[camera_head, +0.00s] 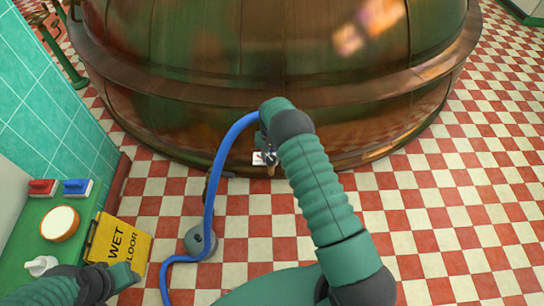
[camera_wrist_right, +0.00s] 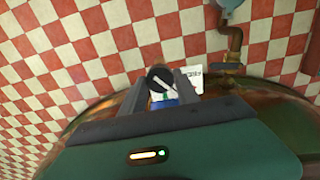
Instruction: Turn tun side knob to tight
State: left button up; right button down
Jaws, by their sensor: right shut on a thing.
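The copper tun (camera_head: 270,95) fills the top of the head view. Its side knob (camera_wrist_right: 159,77), a dark round knob with a white pointer line, shows in the right wrist view between the two fingers. My right gripper (camera_wrist_right: 162,82) is shut on this knob. In the head view my right forearm and wrist mostly cover the gripper and knob, low on the tun's front. A small white label (camera_wrist_right: 203,83) sits beside the knob; its marks are too small to read. My left gripper (camera_head: 124,277) is at the lower left by the yellow sign; its jaws are unclear.
A blue hose (camera_head: 212,190) runs from near my right wrist to the floor. A yellow wet-floor sign (camera_head: 121,243) and a green counter (camera_head: 30,230) with a round bowl (camera_head: 60,224) stand at left. The checkered floor at right is clear.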

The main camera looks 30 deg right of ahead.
aim_at(272, 159)
jog(key=m, duration=0.4)
jog(key=shift+d, duration=0.15)
jog(key=shift+m, duration=1.8)
jog(key=c, duration=0.9)
grip_release()
jog(key=shift+s, duration=0.1)
notch_tip(272, 159, up, 17)
jog(key=p, duration=0.2)
